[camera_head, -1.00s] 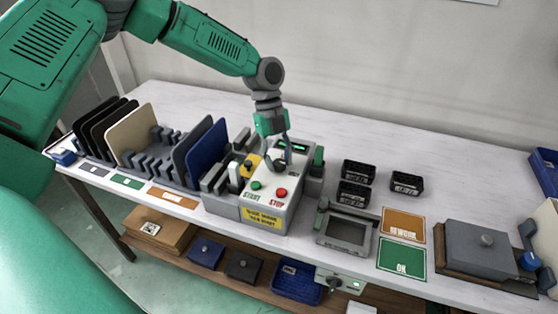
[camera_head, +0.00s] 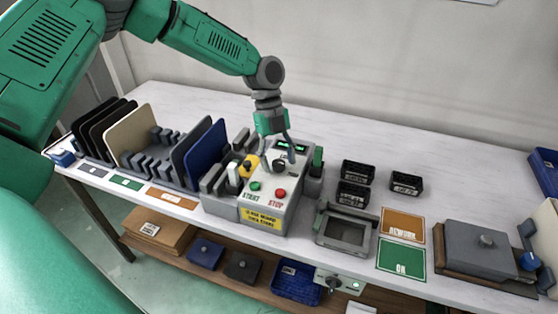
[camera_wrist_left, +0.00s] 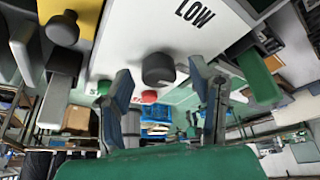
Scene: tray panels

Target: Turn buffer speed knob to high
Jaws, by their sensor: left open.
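The buffer machine (camera_head: 268,218) is a light grey box with green START and red STOP buttons and a yellow label on its front. Its dark round knob (camera_head: 279,165) is on the sloped top, below a small green display. My left gripper (camera_head: 279,160) is over the panel, its fingers spread on either side of the knob. In the left wrist view the knob (camera_wrist_left: 158,69) shows between the open fingertips (camera_wrist_left: 160,72), with a gap to each. The word LOW (camera_wrist_left: 195,10) is printed beside it. The knob's pointer direction cannot be told. My right gripper is not in view.
A yellow part with a dark knob (camera_head: 252,165) is close left of the panel, and a green lever (camera_head: 318,158) close right. Upright panels in racks (camera_head: 205,150) stand further left. Small black bins (camera_head: 354,195) are to the right. The table behind the machine is clear.

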